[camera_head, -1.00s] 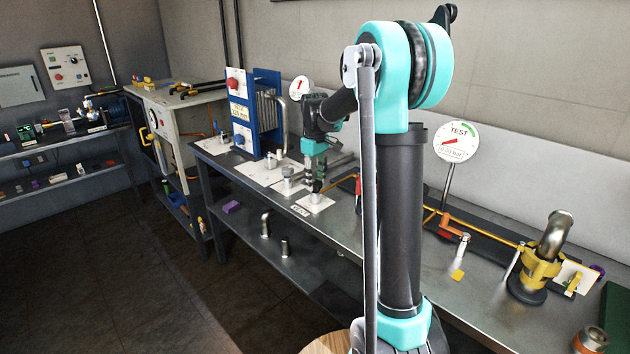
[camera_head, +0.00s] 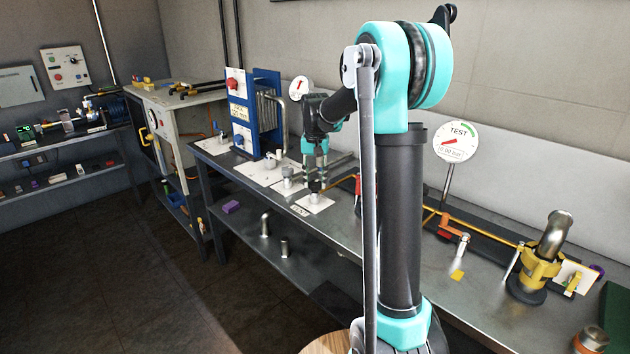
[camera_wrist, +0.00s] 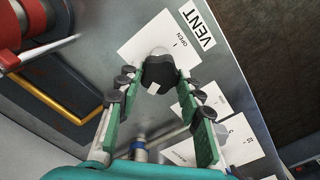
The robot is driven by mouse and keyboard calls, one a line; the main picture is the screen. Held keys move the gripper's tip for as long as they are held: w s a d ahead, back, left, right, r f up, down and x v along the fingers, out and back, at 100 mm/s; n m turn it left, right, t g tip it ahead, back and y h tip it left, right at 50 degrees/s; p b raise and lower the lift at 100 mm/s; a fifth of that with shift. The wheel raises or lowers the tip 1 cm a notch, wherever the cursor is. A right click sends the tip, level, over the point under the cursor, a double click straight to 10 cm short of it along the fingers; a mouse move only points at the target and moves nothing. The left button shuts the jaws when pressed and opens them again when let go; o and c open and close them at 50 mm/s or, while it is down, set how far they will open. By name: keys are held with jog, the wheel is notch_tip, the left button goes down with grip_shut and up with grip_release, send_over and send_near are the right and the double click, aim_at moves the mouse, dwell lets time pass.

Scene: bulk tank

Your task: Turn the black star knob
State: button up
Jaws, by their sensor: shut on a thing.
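The black star knob (camera_wrist: 158,72) sits on a white plate marked OPEN beside a VENT label in the wrist view, with a white pointer mark on it. In the head view the knob (camera_head: 315,187) is small on its plate, low between the finger ends. My gripper (camera_wrist: 160,78) reaches down from above, with its two green fingers on either side of the knob and shut on it. The gripper also shows in the head view (camera_head: 315,178). The fingertip contact is partly hidden by the dark pads and knob.
Other white plates with fittings (camera_head: 262,172) stand left along the steel bench. A blue plate unit (camera_head: 262,110) and a small gauge (camera_head: 300,88) are behind. In the wrist view, a red part (camera_wrist: 30,20) and a yellow pipe (camera_wrist: 62,100) lie close on the left.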

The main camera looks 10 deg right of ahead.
aim_at(315, 183)
jog(key=shift+m, duration=2.1)
jog(key=o, duration=1.1)
jog(key=shift+o, duration=0.2)
notch_tip(315, 183, up, 12)
jog(key=shift+s, duration=0.1)
